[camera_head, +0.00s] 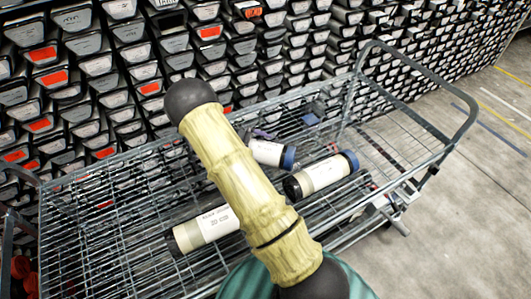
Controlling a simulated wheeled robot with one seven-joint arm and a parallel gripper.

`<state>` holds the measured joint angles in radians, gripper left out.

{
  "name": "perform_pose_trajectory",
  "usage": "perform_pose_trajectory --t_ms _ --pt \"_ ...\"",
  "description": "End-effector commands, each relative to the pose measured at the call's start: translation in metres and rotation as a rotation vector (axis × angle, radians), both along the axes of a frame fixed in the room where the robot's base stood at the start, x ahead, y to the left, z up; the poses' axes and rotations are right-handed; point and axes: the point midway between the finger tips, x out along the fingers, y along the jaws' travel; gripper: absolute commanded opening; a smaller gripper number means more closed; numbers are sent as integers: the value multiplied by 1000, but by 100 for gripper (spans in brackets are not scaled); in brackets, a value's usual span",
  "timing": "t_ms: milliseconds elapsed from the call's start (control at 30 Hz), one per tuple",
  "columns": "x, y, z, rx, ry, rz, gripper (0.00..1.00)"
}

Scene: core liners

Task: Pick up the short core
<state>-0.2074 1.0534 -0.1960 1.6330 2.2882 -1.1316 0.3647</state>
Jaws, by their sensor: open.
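Three cylindrical cores lie on a wire cart (105,225). One core (323,175) with a white label and dark ends lies right of centre, fully in view. Another core (268,153), white with a blue end cap, lies behind it, its left part hidden by my arm. A third core (205,229), cream with a white label and a dark left end, lies front left, its right part hidden by my arm. With two partly covered, I cannot tell which is shortest. My yellow-green, black-ended arm crosses the middle of the view. My gripper is not in view.
A wall of stacked trays (90,65) with white and red labels stands close behind the cart. The cart has raised tubular handles (470,95) at the right. Small dark blue items (311,119) lie near its back edge. Grey floor (470,210) is clear to the right.

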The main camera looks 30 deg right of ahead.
Motion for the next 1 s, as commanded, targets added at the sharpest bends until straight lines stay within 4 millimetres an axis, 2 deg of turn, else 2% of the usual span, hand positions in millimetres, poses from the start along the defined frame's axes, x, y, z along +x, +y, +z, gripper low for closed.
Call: perform_pose_trajectory --t_ms 133,600,867,1000 --pt "0 0 0 0 0 0 98" --pt "1 -1 2 -4 -1 0 7" --pt "1 -1 3 -4 -2 -1 7" --pt "1 -1 10 -3 -3 -2 7"
